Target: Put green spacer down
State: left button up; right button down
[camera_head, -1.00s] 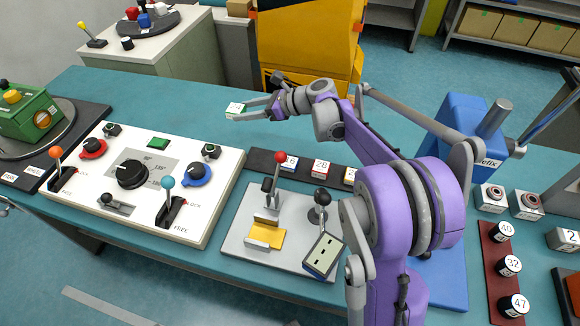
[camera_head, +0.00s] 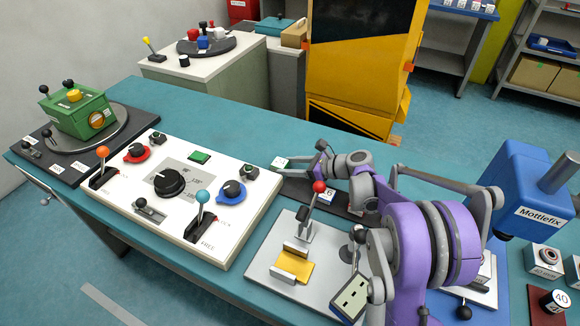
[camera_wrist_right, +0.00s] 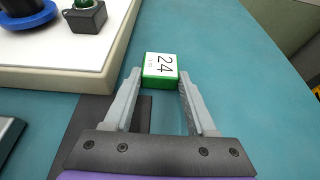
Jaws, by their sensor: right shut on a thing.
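The spacer is over the teal table, just past the end of a dark rack (camera_wrist_right: 115,125). I cannot tell whether it touches the table. My left gripper is not in view.
The white control panel (camera_head: 150,217) with knobs and levers lies left of the spacer. A grey plate (camera_head: 262,262) with a red-knobbed lever (camera_head: 318,188) stands in front. The teal table (camera_head: 235,125) is clear behind the panel.

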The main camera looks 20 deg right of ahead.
jog(key=shift+f, duration=0.1)
jog(key=shift+c, duration=1)
grip_release()
